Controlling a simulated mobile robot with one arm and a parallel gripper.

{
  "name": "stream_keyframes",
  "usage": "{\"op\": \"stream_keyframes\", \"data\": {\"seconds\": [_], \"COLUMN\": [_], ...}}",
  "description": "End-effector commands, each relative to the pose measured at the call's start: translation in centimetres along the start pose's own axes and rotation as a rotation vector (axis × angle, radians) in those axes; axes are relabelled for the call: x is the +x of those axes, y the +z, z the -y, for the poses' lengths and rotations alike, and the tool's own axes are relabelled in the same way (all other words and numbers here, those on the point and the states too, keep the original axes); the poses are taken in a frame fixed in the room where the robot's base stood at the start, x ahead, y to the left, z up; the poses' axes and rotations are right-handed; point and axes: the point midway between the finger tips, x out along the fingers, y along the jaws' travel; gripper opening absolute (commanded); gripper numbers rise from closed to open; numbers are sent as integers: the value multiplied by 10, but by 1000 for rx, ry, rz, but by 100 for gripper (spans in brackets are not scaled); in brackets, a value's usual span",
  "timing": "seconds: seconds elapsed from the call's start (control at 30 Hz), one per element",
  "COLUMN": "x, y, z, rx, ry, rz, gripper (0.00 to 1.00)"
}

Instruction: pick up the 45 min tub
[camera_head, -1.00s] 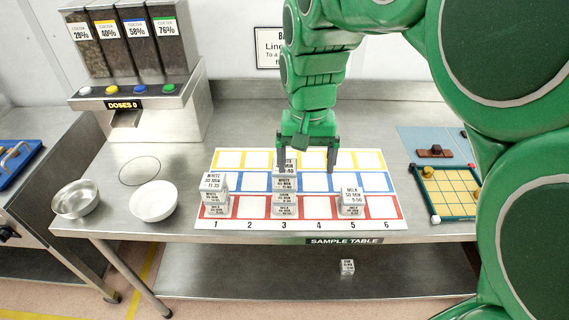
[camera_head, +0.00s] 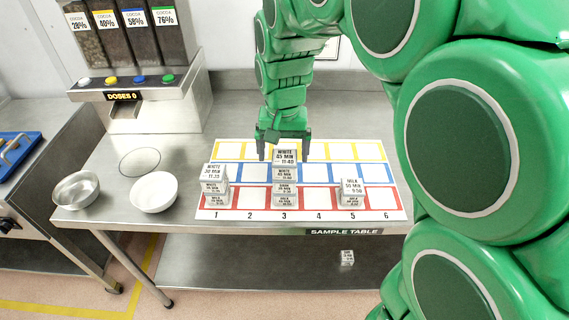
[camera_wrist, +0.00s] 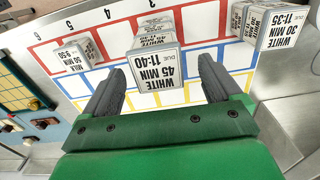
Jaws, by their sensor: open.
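The 45 min tub (camera_head: 285,157) is a small pale block labelled "WHITE 45 MIN" and 11:40, in column 3 of the sample mat. It also shows in the wrist view (camera_wrist: 155,71), its label large and upside down. My gripper (camera_head: 284,150) is above and behind it in the head view, with one finger to each side. In the wrist view the open fingers (camera_wrist: 161,68) point toward the tub, which appears between their tips. I see gaps at both sides and no clear contact. Another labelled tub (camera_head: 285,201) is in front of it in the red row of column 3.
A white 30 min tub (camera_head: 214,176) stands in column 1 and a milk tub (camera_head: 352,188) in column 5. A white bowl (camera_head: 154,190) and a metal bowl (camera_head: 76,189) are at left. A small block (camera_head: 347,257) lies on the lower shelf.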

Motion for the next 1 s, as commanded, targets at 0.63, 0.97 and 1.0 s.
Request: {"op": "stream_keyframes", "data": {"seconds": [0.63,0.97,1.0], "x": [34,34,34], "y": [0,0,0], "z": [-3,-3,-3], "rx": [0,0,0], "ry": [2,2,2], "rz": [2,2,2], "gripper": [70,32,32]}}
